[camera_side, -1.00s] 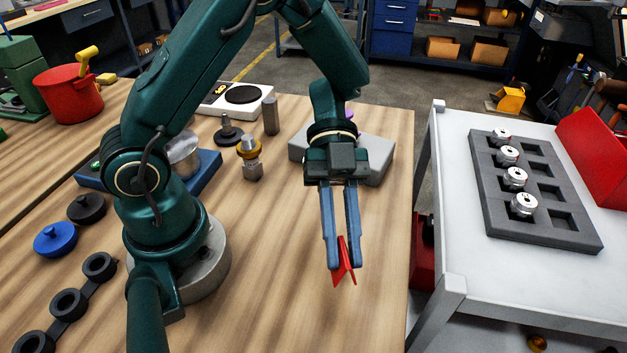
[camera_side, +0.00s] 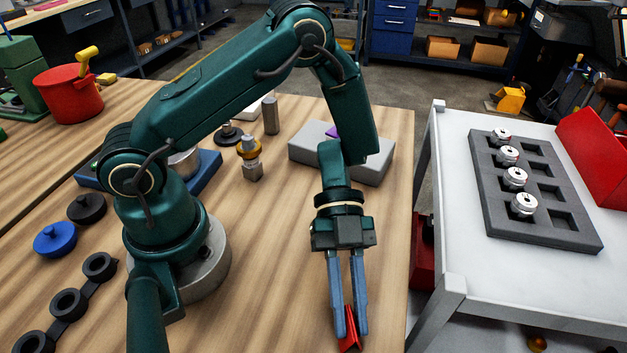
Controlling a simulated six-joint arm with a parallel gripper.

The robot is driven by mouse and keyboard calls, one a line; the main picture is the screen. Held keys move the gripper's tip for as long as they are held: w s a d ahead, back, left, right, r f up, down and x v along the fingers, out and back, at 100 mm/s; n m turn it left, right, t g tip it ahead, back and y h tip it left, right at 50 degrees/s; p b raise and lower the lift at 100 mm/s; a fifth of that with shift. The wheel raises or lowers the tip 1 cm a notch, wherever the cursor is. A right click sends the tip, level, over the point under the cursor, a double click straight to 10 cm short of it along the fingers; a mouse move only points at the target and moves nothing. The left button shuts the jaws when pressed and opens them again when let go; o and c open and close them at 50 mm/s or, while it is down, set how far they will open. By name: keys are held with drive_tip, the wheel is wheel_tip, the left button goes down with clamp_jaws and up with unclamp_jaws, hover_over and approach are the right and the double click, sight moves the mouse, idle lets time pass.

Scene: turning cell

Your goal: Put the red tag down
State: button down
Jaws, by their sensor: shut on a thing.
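The red tag (camera_side: 349,341) is a small folded piece between the fingertips of my gripper (camera_side: 350,325). My gripper is shut on it and points downward over the front right of the wooden bench (camera_side: 270,290). The fingers cover part of the tag. I cannot tell whether the tag's lower edge touches the bench top.
A grey block (camera_side: 310,145) stands behind my gripper. A metal fitting with a brass collar (camera_side: 250,160) stands further left. The bench's right edge is close by, with a white table (camera_side: 470,260) and grey tray (camera_side: 490,200) beyond. Bench around the tag is clear.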

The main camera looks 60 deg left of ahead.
drive_tip(key=c, duration=0.8)
unclamp_jaws()
